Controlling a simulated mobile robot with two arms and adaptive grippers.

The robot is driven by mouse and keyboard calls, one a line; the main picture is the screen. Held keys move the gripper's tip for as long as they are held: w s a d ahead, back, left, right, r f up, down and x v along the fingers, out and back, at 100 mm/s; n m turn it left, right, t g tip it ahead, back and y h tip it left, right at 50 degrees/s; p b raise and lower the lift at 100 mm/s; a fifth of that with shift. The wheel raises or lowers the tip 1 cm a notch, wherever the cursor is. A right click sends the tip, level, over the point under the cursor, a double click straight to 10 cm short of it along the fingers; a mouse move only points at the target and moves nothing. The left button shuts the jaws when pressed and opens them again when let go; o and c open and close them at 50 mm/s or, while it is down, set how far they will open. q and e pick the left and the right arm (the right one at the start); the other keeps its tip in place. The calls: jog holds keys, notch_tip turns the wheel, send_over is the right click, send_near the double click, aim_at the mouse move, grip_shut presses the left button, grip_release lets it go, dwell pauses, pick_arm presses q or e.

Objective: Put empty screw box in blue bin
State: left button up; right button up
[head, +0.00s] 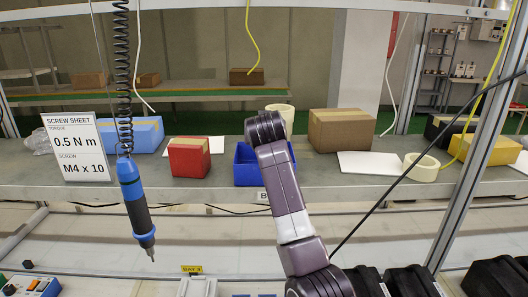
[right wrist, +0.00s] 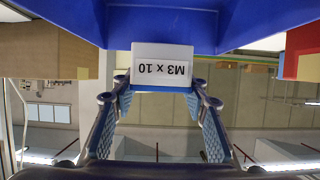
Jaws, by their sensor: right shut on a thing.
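An open blue box (head: 246,166) sits at the shelf's front edge, partly hidden behind my right arm. In the right wrist view, which is upside down, its blue body (right wrist: 190,22) fills the top. A white label reading M3 x 10 (right wrist: 162,68) is on its front tab. My right gripper (right wrist: 162,88) is shut on this tab; in the head view my arm hides the fingers. I cannot tell whether the box is lifted off the shelf. Its inside is mostly hidden. No separate blue bin is clearly recognizable. My left gripper is not in view.
A red box (head: 189,157) stands left of the blue box, and a cardboard box (head: 341,129) stands right. A blue carton (head: 140,134) is farther left. A screwdriver (head: 136,208) hangs on a coiled cable in front. A tape roll (head: 421,167) lies at right.

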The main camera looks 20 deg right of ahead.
notch_tip(320, 180, down, 4)
jog(key=shift+s+r+p, duration=0.15)
jog(key=shift+r+p, duration=0.05)
jog(key=shift+p, duration=0.1)
notch_tip(320, 180, down, 3)
jog(key=shift+f+p, duration=0.15)
jog(key=shift+p, duration=0.3)
jog(key=shift+f, duration=0.1)
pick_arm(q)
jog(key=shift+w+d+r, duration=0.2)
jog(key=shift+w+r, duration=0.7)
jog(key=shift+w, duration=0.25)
pick_arm(e)
jog(key=shift+f, duration=0.1)
jog(key=o, duration=1.2)
jog(key=shift+c, duration=0.2)
pick_arm(q)
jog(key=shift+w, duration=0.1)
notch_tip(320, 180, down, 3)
jog(key=b, duration=0.3)
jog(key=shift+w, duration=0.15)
pick_arm(e)
jog(key=v, duration=1.2)
